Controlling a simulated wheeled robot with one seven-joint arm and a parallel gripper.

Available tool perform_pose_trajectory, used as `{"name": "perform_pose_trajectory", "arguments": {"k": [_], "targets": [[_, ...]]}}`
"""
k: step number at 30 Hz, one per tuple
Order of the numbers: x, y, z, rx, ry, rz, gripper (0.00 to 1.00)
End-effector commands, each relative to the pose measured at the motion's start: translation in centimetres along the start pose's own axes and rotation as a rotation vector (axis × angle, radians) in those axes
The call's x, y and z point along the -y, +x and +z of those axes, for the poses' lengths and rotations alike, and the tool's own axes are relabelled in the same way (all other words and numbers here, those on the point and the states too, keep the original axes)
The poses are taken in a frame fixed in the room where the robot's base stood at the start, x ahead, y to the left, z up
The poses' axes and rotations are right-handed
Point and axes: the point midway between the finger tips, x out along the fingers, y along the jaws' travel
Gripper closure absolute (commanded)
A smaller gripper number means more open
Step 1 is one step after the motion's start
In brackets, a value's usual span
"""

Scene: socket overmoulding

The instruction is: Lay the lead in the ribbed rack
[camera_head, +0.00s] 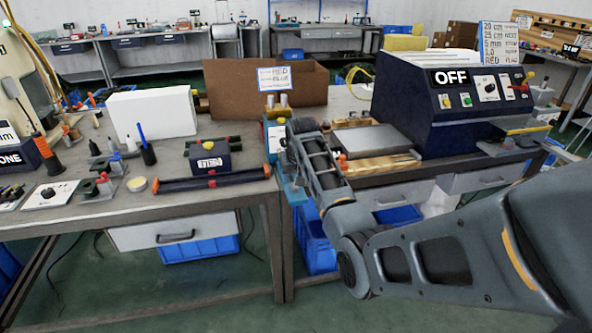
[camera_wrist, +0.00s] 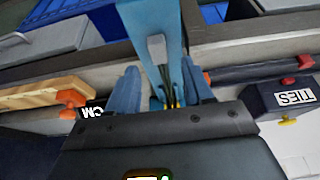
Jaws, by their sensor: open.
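My gripper (camera_wrist: 158,68) is open, its two blue fingers pointing at the front edge of the bench. It also shows in the head view (camera_head: 292,188), partly hidden by my arm. A tall blue fixture (camera_wrist: 150,25) stands between and beyond the fingers in the wrist view. Thin yellowish and dark strands (camera_wrist: 168,98) show low between the fingers; I cannot tell whether they are the lead. A pale wooden strip (camera_head: 385,167) with orange knobs lies on the right bench; I cannot tell whether it is the ribbed rack. No lead is clearly visible in the head view.
A dark blue machine (camera_head: 440,100) marked OFF stands at the right. A brown carton (camera_head: 240,95) and a white box (camera_head: 152,113) stand behind. Drawers hang below the benches.

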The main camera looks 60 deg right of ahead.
Motion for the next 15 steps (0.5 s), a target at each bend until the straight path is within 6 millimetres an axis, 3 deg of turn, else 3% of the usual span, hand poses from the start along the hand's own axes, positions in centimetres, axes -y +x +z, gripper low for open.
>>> {"name": "perform_pose_trajectory", "arguments": {"k": [6,15], "targets": [[0.0,2.2,0.0,0.0,0.0,0.0,0.49],[0.0,2.6,0.0,-0.001,0.0,-0.001,0.49]]}}
